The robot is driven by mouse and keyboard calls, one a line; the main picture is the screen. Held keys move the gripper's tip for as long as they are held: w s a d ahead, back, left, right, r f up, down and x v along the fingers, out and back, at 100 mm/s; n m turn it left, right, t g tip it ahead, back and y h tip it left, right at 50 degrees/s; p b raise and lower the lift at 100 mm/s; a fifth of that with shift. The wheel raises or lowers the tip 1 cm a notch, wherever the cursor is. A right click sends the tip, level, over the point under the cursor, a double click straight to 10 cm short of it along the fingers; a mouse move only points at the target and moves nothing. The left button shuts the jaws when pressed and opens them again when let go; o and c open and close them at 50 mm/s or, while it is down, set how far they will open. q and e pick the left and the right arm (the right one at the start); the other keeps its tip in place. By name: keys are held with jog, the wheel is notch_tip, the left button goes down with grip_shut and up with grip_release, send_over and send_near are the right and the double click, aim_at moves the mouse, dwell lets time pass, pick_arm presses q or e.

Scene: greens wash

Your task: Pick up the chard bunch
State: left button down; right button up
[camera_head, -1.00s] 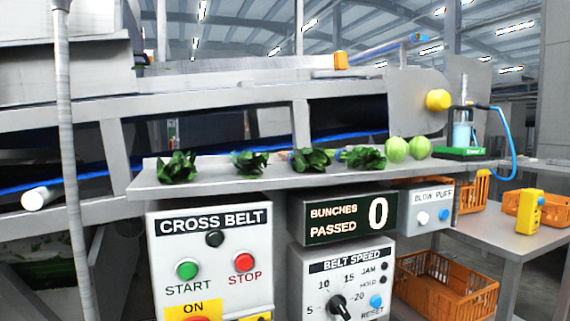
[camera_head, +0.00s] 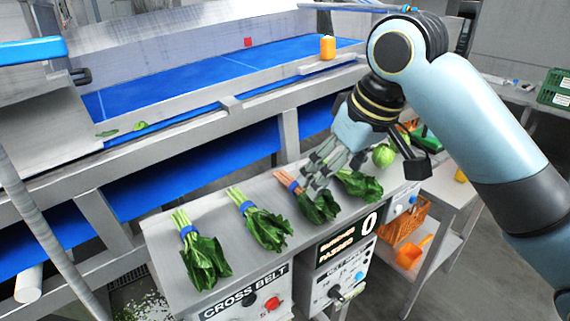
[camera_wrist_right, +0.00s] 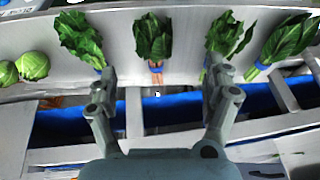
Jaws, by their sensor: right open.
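The chard bunch (camera_head: 318,207) has dark green leaves and pinkish-orange stems. It lies on the grey ledge third from the left in the head view, partly hidden by my fingers. In the right wrist view the chard bunch (camera_wrist_right: 152,38) lies ahead, between the lines of my two fingers. My right gripper (camera_head: 318,171) is open and empty, close to the chard's stem end; whether it touches cannot be told. Its two spread fingers show in the right wrist view (camera_wrist_right: 163,76). My left gripper is not in view.
Green-stemmed bunches lie on both sides: two to the left (camera_head: 203,260) (camera_head: 265,226) and one to the right (camera_head: 358,186). A round green cabbage (camera_head: 383,155) sits beyond it. The blue belt (camera_head: 210,72) runs behind. Control boxes (camera_head: 245,300) stand below the ledge.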

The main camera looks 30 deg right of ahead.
aim_at(323, 201)
jog(key=shift+d+r, duration=0.15)
jog(key=shift+r, duration=0.25)
jog(key=x, duration=0.5)
jog(key=shift+w, duration=0.2)
jog(key=shift+w+d+f+p, duration=0.1)
jog(key=shift+w+f+p, duration=0.2)
jog(key=shift+f, duration=0.35)
jog(key=x, duration=0.2)
jog(key=p+x, duration=0.1)
jog(key=shift+w+d+f, duration=0.15)
jog(key=shift+d+f, duration=0.1)
jog(key=shift+d, duration=0.05)
jog(key=shift+w+f, duration=0.15)
jog(key=shift+f, duration=0.2)
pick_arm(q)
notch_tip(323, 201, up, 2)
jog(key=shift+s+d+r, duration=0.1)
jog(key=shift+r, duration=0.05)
pick_arm(e)
jog(key=shift+c, duration=0.4)
jog(key=c, duration=1.2)
jog(key=shift+r, duration=0.15)
